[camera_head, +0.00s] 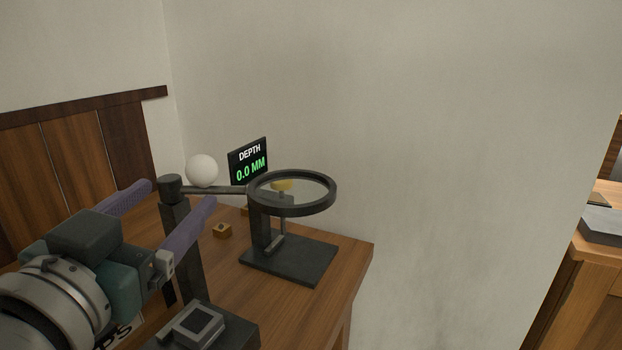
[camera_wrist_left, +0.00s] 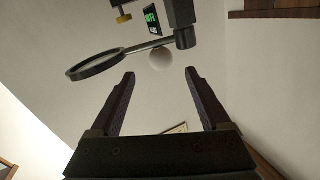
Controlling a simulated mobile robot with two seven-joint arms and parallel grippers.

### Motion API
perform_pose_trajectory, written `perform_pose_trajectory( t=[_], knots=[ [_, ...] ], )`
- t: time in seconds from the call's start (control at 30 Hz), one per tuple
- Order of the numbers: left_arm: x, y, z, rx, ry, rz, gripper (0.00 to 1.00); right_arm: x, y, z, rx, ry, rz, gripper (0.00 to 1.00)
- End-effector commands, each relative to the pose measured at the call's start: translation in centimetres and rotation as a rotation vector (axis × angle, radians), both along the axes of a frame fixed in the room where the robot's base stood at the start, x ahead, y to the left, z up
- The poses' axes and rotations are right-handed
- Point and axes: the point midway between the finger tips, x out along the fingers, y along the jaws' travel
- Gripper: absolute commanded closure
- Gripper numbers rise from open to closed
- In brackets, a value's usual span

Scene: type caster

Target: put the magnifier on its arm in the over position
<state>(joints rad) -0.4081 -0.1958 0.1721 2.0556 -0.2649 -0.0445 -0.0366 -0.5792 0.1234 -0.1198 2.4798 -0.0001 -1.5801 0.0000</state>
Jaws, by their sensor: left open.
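The magnifier (camera_head: 329,203) is a round lens in a dark ring, at the end of a dark arm (camera_head: 225,190) that pivots on an upright post (camera_head: 190,250). In the head view the ring overlaps a dark stand (camera_head: 290,262); I cannot tell whether it is exactly above it. A white ball knob (camera_head: 202,170) sits on the arm near the post. My left gripper (camera_head: 180,191) is open with purple fingers, near the post and ball. In the left wrist view the ball (camera_wrist_left: 160,60) shows just beyond the gap between the fingertips, and the ring (camera_wrist_left: 72,74) is left. The right gripper is out of view.
A display (camera_head: 249,162) reading "DEPTH 0.0 MM" stands behind the arm. A small brass block (camera_head: 222,231) lies on the wooden table (camera_head: 345,265). A dark box (camera_head: 205,328) with a grey device is at the post's foot. A wall is behind; another table (camera_head: 600,255) is far right.

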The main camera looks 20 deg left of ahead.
Motion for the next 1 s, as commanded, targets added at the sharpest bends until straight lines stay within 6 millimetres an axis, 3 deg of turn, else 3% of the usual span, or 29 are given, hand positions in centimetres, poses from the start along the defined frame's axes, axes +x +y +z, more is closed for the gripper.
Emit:
perform_pose_trajectory(
  t=[0.5,0.9,1.0],
  knots=[
    [7.9,2.0,0.2,0.000,0.001,0.000,0.19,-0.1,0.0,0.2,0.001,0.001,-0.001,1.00],
    [8.8,2.3,0.1,-0.001,0.003,0.001,0.19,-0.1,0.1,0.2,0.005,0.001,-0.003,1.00],
    [8.8,2.3,0.1,-0.001,0.003,0.001,0.28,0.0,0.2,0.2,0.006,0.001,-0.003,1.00]
  ],
)
